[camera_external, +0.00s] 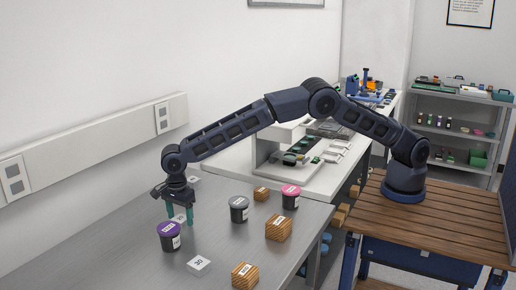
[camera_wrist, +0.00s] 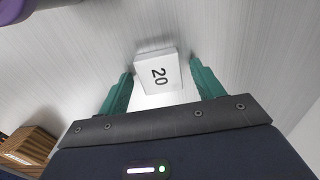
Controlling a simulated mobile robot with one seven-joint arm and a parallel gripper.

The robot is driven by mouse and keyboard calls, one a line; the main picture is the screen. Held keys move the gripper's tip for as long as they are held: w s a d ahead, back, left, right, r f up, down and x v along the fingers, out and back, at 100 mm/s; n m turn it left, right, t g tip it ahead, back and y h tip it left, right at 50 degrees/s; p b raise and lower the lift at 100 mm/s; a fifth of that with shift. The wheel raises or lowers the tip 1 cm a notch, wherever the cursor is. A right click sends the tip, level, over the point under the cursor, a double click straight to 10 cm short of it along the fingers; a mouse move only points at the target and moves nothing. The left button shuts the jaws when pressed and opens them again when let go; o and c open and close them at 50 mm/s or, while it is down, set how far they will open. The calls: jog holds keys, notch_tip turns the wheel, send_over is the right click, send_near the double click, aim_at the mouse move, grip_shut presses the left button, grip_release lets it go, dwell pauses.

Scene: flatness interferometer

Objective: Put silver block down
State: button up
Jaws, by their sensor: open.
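A silver block (camera_wrist: 157,74) marked 20 lies on the metal table between the green fingertips of my gripper (camera_wrist: 160,72) in the wrist view. Gaps show between the block and both fingers. In the outside view my gripper (camera_external: 180,220) points straight down with its fingers low over the table, and the block is partly hidden between them. Another silver block (camera_external: 198,266) sits nearer the front, and a further pale block (camera_external: 194,181) is partly seen behind my wrist.
A purple-lidded dark jar (camera_external: 169,237) stands close beside my gripper. A grey-lidded jar (camera_external: 239,209), a pink-lidded jar (camera_external: 290,197) and wooden blocks (camera_external: 278,229) (camera_external: 245,275) (camera_external: 261,194) stand to the right. The table's left part (camera_external: 95,250) is clear.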

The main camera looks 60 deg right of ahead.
aim_at(180, 218)
notch_tip(180, 218, up, 12)
dwell(0.6)
jog(key=shift+r, duration=0.15)
